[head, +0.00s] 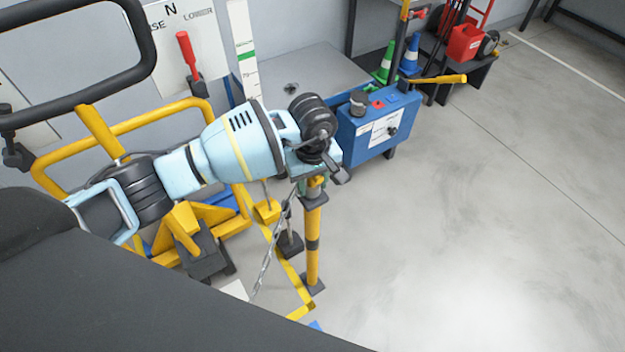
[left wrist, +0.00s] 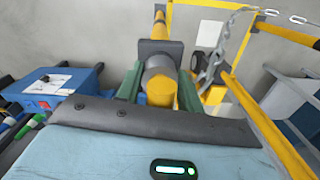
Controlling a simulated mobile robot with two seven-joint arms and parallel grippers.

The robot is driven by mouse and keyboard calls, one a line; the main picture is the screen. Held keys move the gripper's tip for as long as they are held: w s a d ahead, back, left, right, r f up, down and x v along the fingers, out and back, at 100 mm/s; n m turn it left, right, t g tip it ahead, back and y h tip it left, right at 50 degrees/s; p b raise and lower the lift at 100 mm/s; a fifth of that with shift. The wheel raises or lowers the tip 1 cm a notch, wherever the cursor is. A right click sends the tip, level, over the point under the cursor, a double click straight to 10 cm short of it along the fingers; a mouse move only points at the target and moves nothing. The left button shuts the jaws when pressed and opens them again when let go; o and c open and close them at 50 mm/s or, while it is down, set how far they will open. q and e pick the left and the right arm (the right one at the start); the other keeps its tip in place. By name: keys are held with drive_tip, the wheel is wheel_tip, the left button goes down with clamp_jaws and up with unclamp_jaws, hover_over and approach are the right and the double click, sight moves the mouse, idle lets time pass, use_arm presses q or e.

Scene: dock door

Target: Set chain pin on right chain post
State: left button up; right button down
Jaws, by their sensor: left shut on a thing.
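A yellow post with a dark band, the chain post (head: 312,258), stands upright on a grey foot plate. It also shows in the left wrist view (left wrist: 162,94), seen from above. My left gripper (head: 315,184) is over the post's top, pointing down. Its green fingers (left wrist: 160,88) lie either side of the post top in the left wrist view. They are shut on what seems to be the chain pin, mostly hidden. A grey chain (head: 266,258) hangs slack from beside the fingers. I cannot tell whether the pin is in the post. My right gripper is not in view.
A yellow tubular frame (head: 120,132) is to the left, under my arm. Green and blue cones (head: 385,62) and a red can (head: 465,43) are farther back. The floor on the right is clear.

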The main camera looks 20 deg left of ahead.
use_arm(q)
drive_tip(key=shift+f, duration=0.4)
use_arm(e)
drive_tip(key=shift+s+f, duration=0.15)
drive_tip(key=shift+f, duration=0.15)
use_arm(q)
drive_tip(key=o, duration=0.8)
drive_tip(key=shift+r+p, duration=2.5)
drive_tip(key=shift+r, duration=3.05)
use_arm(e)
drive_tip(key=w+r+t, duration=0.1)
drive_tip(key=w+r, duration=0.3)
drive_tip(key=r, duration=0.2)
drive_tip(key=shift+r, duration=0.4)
